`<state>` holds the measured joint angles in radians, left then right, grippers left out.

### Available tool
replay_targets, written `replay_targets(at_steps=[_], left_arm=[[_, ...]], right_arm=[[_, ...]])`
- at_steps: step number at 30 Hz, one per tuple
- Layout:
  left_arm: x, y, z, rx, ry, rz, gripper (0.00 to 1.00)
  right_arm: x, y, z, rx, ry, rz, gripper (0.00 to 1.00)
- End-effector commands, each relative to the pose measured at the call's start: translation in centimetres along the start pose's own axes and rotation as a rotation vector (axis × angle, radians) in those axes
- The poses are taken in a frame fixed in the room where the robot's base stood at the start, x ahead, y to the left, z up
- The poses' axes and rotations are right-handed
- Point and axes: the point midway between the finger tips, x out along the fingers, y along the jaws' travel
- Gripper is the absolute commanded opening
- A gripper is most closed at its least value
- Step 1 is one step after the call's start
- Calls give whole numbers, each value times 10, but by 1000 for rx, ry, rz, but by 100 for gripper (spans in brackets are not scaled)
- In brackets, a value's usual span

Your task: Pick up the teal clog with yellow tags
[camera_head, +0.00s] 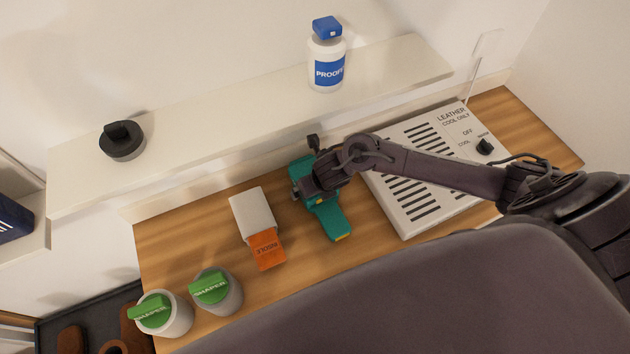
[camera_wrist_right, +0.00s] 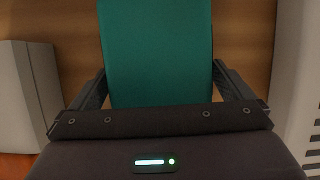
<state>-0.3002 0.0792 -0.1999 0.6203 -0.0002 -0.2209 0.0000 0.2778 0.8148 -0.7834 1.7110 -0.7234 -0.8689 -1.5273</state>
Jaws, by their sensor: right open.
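The teal clog (camera_head: 330,217) with yellow tags lies on the wooden bench, between the white box and the vented panel. My right gripper (camera_head: 305,188) is over the clog's far part and hides some of it in the head view. In the right wrist view the teal surface (camera_wrist_right: 155,50) fills the space between the two open fingers (camera_wrist_right: 157,88), one on each side. Whether the fingers touch it cannot be told. My left gripper is not in view.
A white box (camera_head: 252,211) with an orange label stands left of the clog. The white vented panel (camera_head: 410,215) is close on the right. Two green-topped pots (camera_head: 218,292) stand front left. A shelf (camera_head: 220,118) with a bottle (camera_head: 327,55) and black knob (camera_head: 122,143) runs behind.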

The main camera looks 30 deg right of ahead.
Motion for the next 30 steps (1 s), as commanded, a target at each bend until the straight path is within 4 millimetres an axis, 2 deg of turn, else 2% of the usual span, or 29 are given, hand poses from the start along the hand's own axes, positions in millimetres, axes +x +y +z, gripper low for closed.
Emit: replay_targets(at_steps=[3,8,18,30], left_arm=[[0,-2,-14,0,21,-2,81],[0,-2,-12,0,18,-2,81],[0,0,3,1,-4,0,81],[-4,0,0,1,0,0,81]], right_arm=[[4,0,1,1,-2,0,100],[3,0,1,1,-2,0,100],[3,0,0,1,-1,-1,56],[-2,-6,6,3,-3,-3,56]])
